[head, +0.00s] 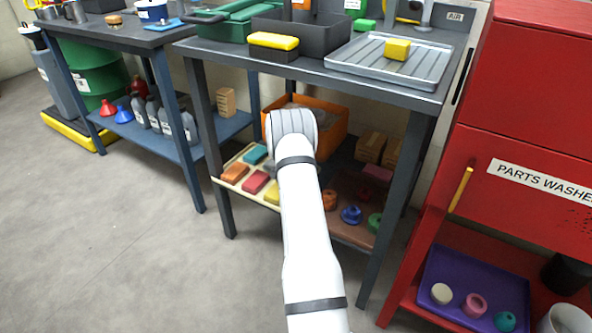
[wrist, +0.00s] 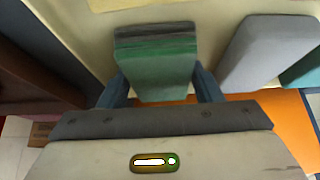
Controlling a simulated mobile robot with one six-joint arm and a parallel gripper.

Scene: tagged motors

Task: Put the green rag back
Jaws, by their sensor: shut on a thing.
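My gripper (wrist: 161,82) shows in the wrist view with its two blue-grey fingers on either side of a folded green rag (wrist: 156,66). It is shut on the rag, whose far edge is dark and striped. The rag is over or on a cream board (wrist: 225,20); I cannot tell whether it touches. In the head view my arm hides the gripper and the green rag. The cream board (head: 218,181) lies on the lower shelf there, with an orange rag (head: 235,173), a teal rag (head: 255,154), a red rag (head: 255,183) and a yellow rag (head: 272,194).
In the wrist view a grey rag (wrist: 264,50) lies close to the right of the green one. An orange bin (head: 333,122) stands behind on the shelf. Blue and green round parts (head: 351,215) lie right of my arm. The table top (head: 330,78) overhangs the shelf.

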